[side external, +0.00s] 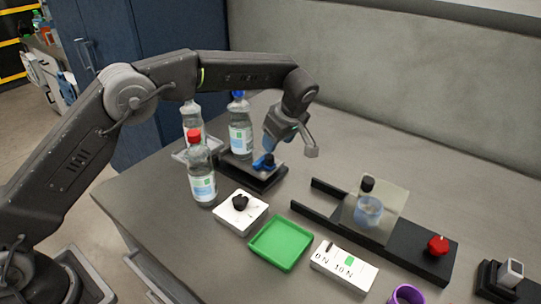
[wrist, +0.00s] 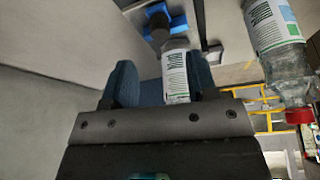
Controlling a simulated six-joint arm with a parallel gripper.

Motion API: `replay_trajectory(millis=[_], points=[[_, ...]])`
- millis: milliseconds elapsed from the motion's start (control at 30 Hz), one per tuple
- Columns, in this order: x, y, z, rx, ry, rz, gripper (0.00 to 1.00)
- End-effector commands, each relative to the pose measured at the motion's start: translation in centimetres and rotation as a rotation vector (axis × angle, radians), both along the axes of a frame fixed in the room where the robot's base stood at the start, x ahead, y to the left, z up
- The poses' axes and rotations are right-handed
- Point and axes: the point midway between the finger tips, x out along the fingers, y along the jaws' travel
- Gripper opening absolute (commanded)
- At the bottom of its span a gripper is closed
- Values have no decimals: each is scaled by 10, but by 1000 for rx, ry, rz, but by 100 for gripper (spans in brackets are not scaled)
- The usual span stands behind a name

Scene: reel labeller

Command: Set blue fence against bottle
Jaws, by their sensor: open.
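The blue fence (side external: 264,162) with a black knob sits low on a black base (side external: 252,176) in the side external view. The blue-capped clear bottle (side external: 240,128) stands upright just behind it; any gap between them is hard to tell. My gripper (side external: 290,147) is open and empty, above and to the right of the fence. In the wrist view, the blue fence (wrist: 165,22) and its knob lie beyond the open fingers (wrist: 161,62), and a labelled bottle (wrist: 175,75) shows between them, partly hidden by the gripper body.
A red-capped bottle (side external: 201,172) stands at the front left, with another bottle (side external: 193,118) behind. A white box with a black knob (side external: 241,211), a green tray (side external: 279,244), a white block (side external: 343,268) and a black rail fixture (side external: 405,246) stand on the table. The back right is clear.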

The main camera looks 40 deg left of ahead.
Motion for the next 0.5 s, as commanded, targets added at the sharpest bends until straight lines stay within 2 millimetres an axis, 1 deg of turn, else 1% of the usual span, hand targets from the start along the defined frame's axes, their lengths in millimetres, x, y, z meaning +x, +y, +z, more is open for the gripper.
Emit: replay_trajectory(millis=[33,200,333,500], points=[[0,5,-11,1,5,2,53],[3,17,-40,0,2,1,53],[4,23,-56,0,1,2,53],[5,28,-66,0,-1,1,53]])
